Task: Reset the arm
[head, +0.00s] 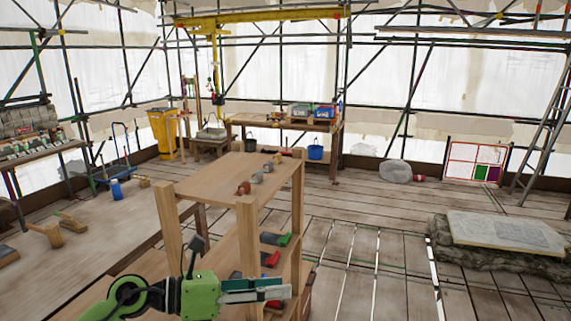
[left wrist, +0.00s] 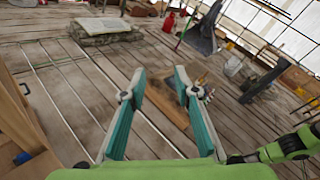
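My left gripper (head: 272,290) shows at the bottom of the head view, low in front of a wooden shelf unit (head: 210,178). In the left wrist view its two teal fingers (left wrist: 159,75) stand apart, with nothing between them but the plank floor and a brown board farther off. It is open and empty. My green arm (head: 125,298) comes in from the lower left. My right gripper is in neither view.
A stone slab (head: 505,230) rests at the right. A workbench (head: 285,123) stands at the back. Open plank floor lies between shelf and slab.

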